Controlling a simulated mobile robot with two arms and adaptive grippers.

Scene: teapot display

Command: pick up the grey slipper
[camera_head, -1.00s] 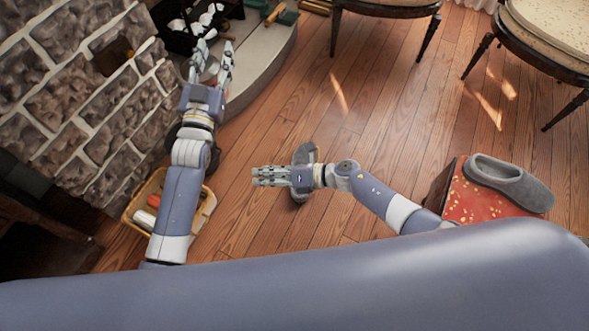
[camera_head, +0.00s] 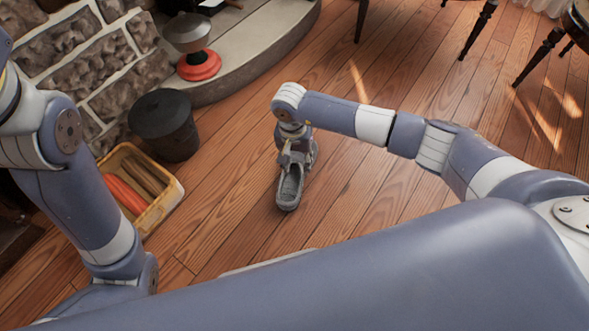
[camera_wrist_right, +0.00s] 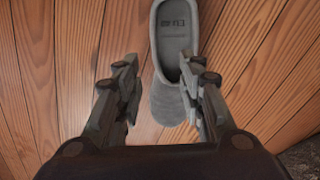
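The grey slipper (camera_head: 289,190) lies on the wooden floor in the middle of the head view, with its opening facing up. My right gripper (camera_head: 295,156) points down over its far end and partly hides it. In the right wrist view the slipper (camera_wrist_right: 174,40) runs up from between the fingers. My right gripper (camera_wrist_right: 160,72) is open there. The left finger is apart from the slipper, with floor showing between; the right finger overlaps the slipper's right edge near the toe. I cannot tell whether they touch. My left gripper is out of view.
A yellow crate (camera_head: 172,198) with orange and brown things stands left of the slipper. A dark bucket (camera_head: 164,124) stands behind it. A stone hearth (camera_head: 262,52) bears a red-based object (camera_head: 199,66). Chair legs (camera_head: 480,28) are at the top right. Floor around the slipper is clear.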

